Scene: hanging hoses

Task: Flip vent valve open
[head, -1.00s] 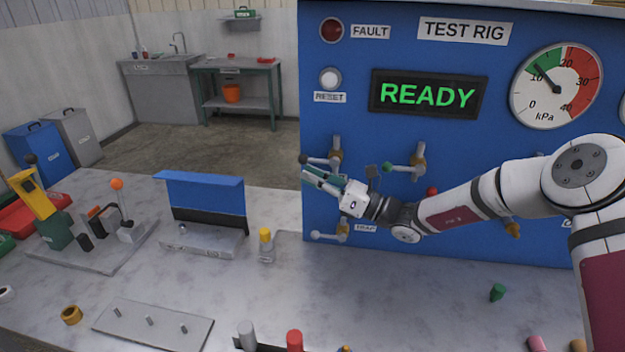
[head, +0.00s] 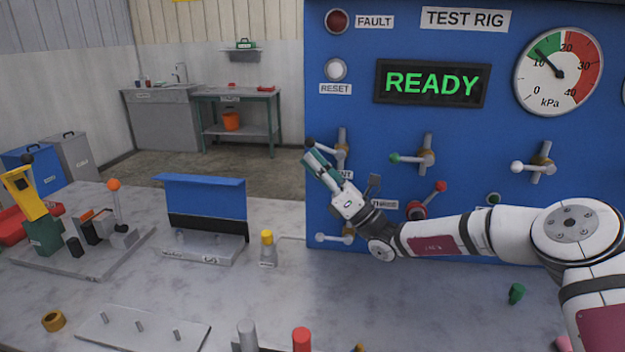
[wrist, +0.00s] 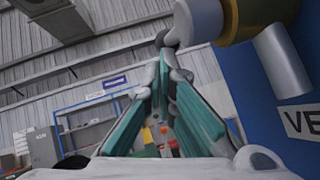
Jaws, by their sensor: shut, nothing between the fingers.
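The vent valve (head: 342,152) is at the upper left of the blue test rig panel. Its lever points left and ends in a black knob (head: 309,143). In the wrist view its brass and grey body (wrist: 282,62) is at the upper right, above a label reading "VE" (wrist: 302,122). My gripper (head: 311,157) is shut and empty, with teal finger pads. Its fingertips point up and left, just below the lever's knob end; I cannot tell whether they touch. In the wrist view the fingertips (wrist: 164,58) meet just below the lever. My gripper hides part of the vent label (head: 346,174).
Other valves sit close by: green-knobbed (head: 425,158), white-knobbed (head: 540,167), red-knobbed (head: 428,200) and a lower-left one (head: 335,238). The display (head: 431,84) reads READY. A yellow-capped bottle (head: 267,248) and blue-topped fixture (head: 203,215) stand left. Air left of the panel is open.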

